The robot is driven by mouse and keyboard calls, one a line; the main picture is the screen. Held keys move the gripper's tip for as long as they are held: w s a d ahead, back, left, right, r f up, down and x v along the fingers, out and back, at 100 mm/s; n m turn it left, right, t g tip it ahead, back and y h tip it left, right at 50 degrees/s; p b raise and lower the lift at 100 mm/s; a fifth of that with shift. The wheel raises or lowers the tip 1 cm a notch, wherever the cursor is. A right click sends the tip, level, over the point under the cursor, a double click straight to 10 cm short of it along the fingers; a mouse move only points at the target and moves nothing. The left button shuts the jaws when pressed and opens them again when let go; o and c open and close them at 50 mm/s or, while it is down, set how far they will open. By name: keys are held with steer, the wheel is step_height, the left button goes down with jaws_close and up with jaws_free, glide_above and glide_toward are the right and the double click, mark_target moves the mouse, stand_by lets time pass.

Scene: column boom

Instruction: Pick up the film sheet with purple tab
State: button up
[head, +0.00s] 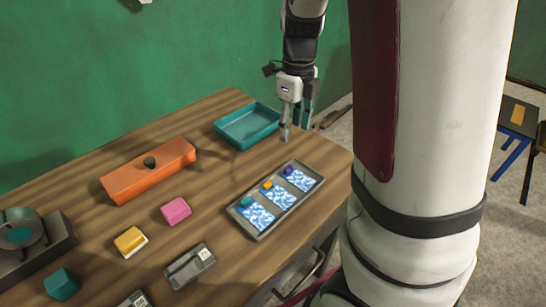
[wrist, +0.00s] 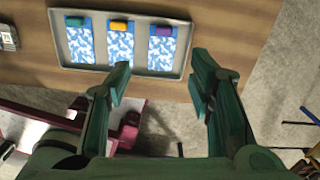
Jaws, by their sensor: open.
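The film sheet with purple tab (head: 301,181) lies at the far right end of a grey tray (head: 262,233) on the wooden table. Its purple tab (head: 288,170) is at its upper edge. In the wrist view the sheet (wrist: 160,54) is the rightmost of three, with its tab (wrist: 163,30) at the top. The other sheets have a yellow tab (head: 267,185) and a teal tab (head: 246,201). My gripper (head: 291,136) is above the table beyond the tray, between it and the teal bin. In the wrist view my gripper (wrist: 166,75) is open and empty, its fingers apart.
A teal bin (head: 232,136) stands at the back edge. An orange box with a dark knob (head: 150,177), a pink block (head: 176,211), a yellow block (head: 130,242) and a grey case (head: 190,265) lie to the left. The table's right edge is close to the tray.

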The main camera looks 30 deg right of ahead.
mark_target(290, 168)
steer(key=shift+m, duration=0.4)
steer(key=f+b, duration=0.1)
steer(key=f, duration=0.4)
steer(key=f+b, duration=0.1)
steer(key=f, duration=0.3)
steer(key=f+b, duration=0.1)
steer(key=f, duration=0.4)
steer(key=shift+w+d+f, duration=0.15)
steer(key=shift+w+f, duration=0.15)
steer(key=shift+f, duration=0.05)
steer(key=c, duration=1)
